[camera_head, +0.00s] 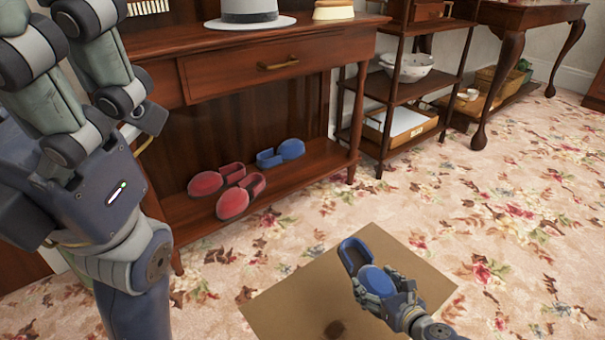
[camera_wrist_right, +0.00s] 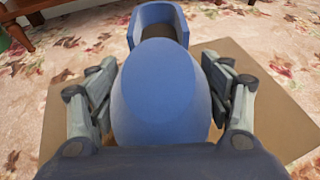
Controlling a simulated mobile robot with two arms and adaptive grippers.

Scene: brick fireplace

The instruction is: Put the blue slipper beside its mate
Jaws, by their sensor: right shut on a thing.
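A blue slipper (camera_head: 356,256) is in my right gripper (camera_head: 382,290), over the brown mat in the head view. In the right wrist view the slipper (camera_wrist_right: 163,90) lies between the two fingers (camera_wrist_right: 162,105), its open heel end pointing away from the gripper. The other blue slipper (camera_head: 281,153) sits on the low shelf (camera_head: 300,176) of the wooden console, apart from my right gripper.
A pair of red slippers (camera_head: 233,200) lies on the low shelf, left of the blue one. A brown mat (camera_head: 290,305) lies on the flowered carpet. A grey hat (camera_head: 250,12) is on the console top. A shelf rack (camera_head: 385,90) stands to the right. Carpet between mat and console is clear.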

